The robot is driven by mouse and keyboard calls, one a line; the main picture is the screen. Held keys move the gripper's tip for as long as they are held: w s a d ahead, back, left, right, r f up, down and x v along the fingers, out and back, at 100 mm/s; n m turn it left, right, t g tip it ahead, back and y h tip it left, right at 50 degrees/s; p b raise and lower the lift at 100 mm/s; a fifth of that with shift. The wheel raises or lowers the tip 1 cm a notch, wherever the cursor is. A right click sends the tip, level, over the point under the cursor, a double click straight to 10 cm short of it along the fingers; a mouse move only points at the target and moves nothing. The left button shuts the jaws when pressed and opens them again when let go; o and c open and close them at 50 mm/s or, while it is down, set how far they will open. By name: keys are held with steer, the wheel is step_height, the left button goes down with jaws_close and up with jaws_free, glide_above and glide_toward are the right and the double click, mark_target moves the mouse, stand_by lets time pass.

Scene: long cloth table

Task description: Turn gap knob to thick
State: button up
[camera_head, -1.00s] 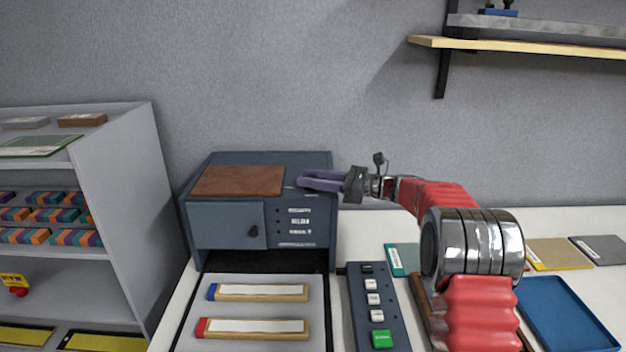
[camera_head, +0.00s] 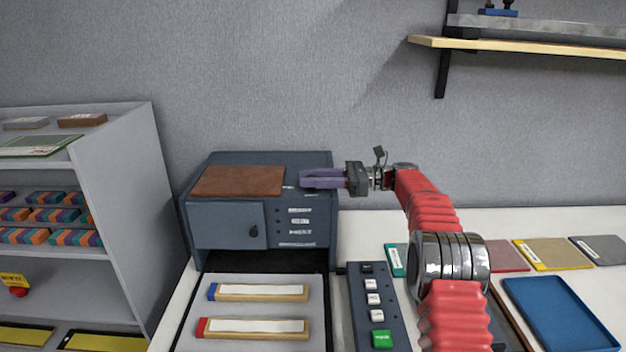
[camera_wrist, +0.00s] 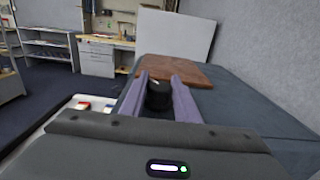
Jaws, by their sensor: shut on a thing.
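A dark blue-grey machine (camera_head: 215,237) stands at the back of the table, with small labels on its front panel. My gripper (camera_head: 302,180) is at the right of its top, with purple fingers pointing left. In the wrist view, the fingers (camera_wrist: 160,80) are on either side of a black knob (camera_wrist: 158,98), which has a light mark on top; my gripper is shut on it. In the head view the fingers hide this knob. I cannot read which setting it points to. Another black knob (camera_head: 253,231) is on the machine's front door.
A brown board (camera_head: 237,180) lies on the machine's top, left of my fingers. A tray (camera_head: 258,311) with two strips lies in front. A button panel (camera_head: 372,318) is to its right. A blue tray (camera_head: 560,315) lies at the right, and a shelf (camera_head: 125,180) stands at the left.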

steer(key=shift+r+n+g, duration=0.15)
steer(key=shift+n+g, duration=0.65)
steer(key=shift+g, duration=0.5)
steer(key=o, duration=1)
steer(key=shift+o, duration=0.2)
